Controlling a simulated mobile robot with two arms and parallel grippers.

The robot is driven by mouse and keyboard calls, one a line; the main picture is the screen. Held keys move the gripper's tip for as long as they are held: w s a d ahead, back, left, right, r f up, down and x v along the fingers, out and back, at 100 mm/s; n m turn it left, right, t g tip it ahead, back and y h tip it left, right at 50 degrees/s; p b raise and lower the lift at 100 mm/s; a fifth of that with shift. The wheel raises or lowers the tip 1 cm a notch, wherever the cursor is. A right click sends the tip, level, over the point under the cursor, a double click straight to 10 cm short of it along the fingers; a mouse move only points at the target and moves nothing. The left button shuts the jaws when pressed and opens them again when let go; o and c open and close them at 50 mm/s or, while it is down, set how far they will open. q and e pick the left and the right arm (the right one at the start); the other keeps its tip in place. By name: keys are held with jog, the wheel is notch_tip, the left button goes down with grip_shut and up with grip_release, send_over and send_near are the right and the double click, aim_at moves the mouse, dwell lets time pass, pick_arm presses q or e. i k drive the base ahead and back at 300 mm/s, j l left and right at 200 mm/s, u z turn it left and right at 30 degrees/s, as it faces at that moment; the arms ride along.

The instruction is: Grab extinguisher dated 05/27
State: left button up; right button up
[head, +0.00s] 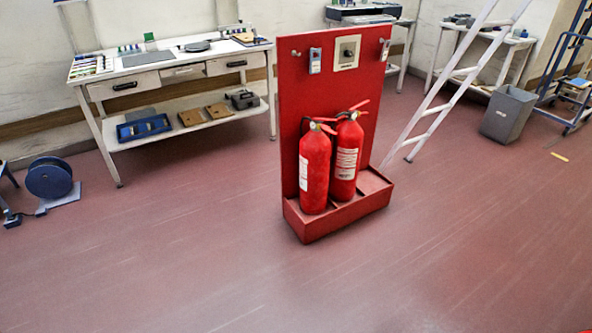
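Two red fire extinguishers stand upright side by side in a red stand (325,228) with a tall back panel, in the middle of the head view. The left extinguisher (316,172) has a white label on its left side. The right extinguisher (346,158) has a white label on its front and stands close beside the left one. The label text is too small to read, so I cannot tell which is dated 05/27. Neither of my grippers is in view.
A white workbench (180,72) with tools stands at the back left. A blue cable reel (49,178) is on the floor at left. A white ladder (450,90) leans behind the stand, and a grey bin (507,115) stands at right. The floor in front is clear.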

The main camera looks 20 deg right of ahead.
aim_at(316, 146)
jog(key=i+z, duration=0.3)
jog(key=i+j+z, duration=0.1)
jog(key=i+z, duration=0.2)
jog(key=i, duration=0.2)
jog(key=i+l+z, duration=0.15)
jog(key=i+z, duration=0.45)
jog(key=i, duration=0.25)
